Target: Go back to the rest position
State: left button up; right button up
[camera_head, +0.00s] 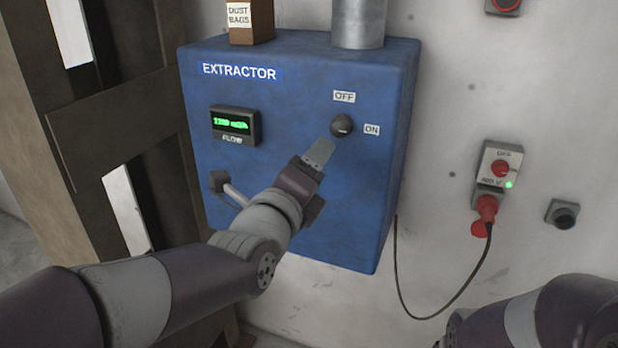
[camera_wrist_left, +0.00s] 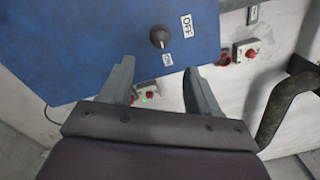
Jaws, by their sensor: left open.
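My left gripper (camera_head: 319,153) is in front of the blue extractor box (camera_head: 300,220), just left of and below its black rotary knob (camera_head: 342,125). In the left wrist view the left gripper (camera_wrist_left: 158,80) has its two fingers spread apart with nothing between them. The knob (camera_wrist_left: 159,37) lies beyond the fingertips there, apart from them. Its pointer direction is too small to tell for sure. The flow display (camera_head: 234,123) is lit green. My right arm shows at the lower right, but its gripper is out of view.
A wall socket box (camera_head: 497,172) with a red switch, green light and red plug is to the right, its cable hanging in a loop. A handle (camera_head: 226,187) sticks out at the box's lower left. Brown beams (camera_head: 120,130) stand at the left.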

pick_arm(q)
jog(key=shift+s+a, duration=0.1)
jog(key=shift+s, duration=0.35)
